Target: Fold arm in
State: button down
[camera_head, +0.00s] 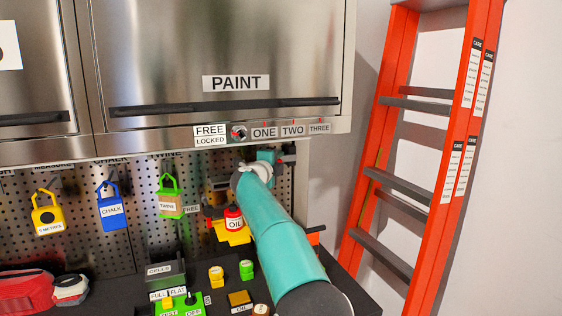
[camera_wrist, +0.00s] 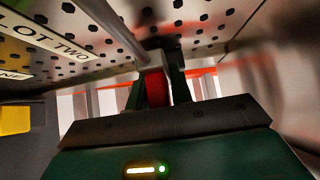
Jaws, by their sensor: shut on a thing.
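My teal arm (camera_head: 280,235) reaches up from the bottom of the head view to just below the PAINT cabinet, still stretched out. Its far end is by the right edge of the pegboard. My gripper (camera_wrist: 158,82) shows in the wrist view, with two dark fingers closed on a red thing (camera_wrist: 155,88). Most of the red thing is hidden, so I cannot tell what it is. The fingers are not clearly visible in the head view.
The steel PAINT cabinet (camera_head: 180,60) hangs above. An orange ladder (camera_head: 450,150) leans at the right. Padlock-shaped tags, including blue CHALK (camera_head: 111,210), hang on the pegboard (camera_head: 75,255).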

jog(key=shift+d+r, duration=0.1)
jog(key=c, duration=1.5)
grip_release()
jog(key=shift+o, duration=0.7)
jog(key=shift+s, duration=0.15)
jog(key=v, duration=1.3)
jog(key=shift+s+a, duration=0.2)
jog(key=shift+a, duration=0.05)
